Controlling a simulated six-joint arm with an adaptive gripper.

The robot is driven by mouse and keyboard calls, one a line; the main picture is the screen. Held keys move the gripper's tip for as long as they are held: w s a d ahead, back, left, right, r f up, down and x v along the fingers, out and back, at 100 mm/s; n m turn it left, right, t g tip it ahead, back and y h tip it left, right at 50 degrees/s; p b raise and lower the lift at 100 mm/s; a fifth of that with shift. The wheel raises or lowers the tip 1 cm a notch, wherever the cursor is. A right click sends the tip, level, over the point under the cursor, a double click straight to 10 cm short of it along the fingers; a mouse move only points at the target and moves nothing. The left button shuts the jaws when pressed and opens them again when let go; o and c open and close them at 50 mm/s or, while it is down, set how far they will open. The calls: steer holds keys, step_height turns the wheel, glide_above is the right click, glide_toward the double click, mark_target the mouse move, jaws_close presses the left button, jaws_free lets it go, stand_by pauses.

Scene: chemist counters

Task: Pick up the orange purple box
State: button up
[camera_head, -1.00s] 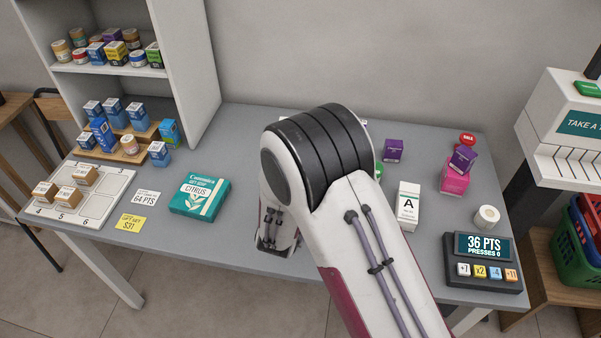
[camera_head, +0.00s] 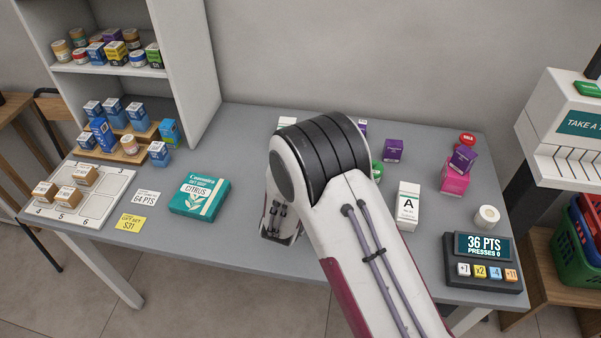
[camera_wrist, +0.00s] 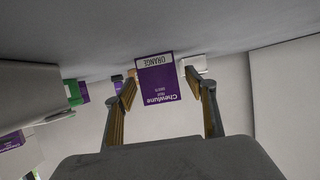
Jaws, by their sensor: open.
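The purple box (camera_wrist: 157,80) with a white label band reading ORANGE appears upside down in the wrist view. It stands on the grey counter, which is at the top of that view. My gripper (camera_wrist: 161,88) is open, with one finger to each side of the box in the picture. The box looks a little beyond the fingertips; contact cannot be made out. In the head view my arm hides the gripper. I cannot tell which of the purple boxes there it is, or whether my arm covers it.
Behind my arm in the head view are a small purple box (camera_head: 393,150) and a green item (camera_head: 377,171). To the right stand a white box marked A (camera_head: 408,206), a pink box (camera_head: 454,180) and a points display (camera_head: 483,247).

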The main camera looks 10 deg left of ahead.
steer(key=shift+w+f, duration=0.15)
steer(key=shift+w, duration=0.3)
steer(key=c, duration=1.1)
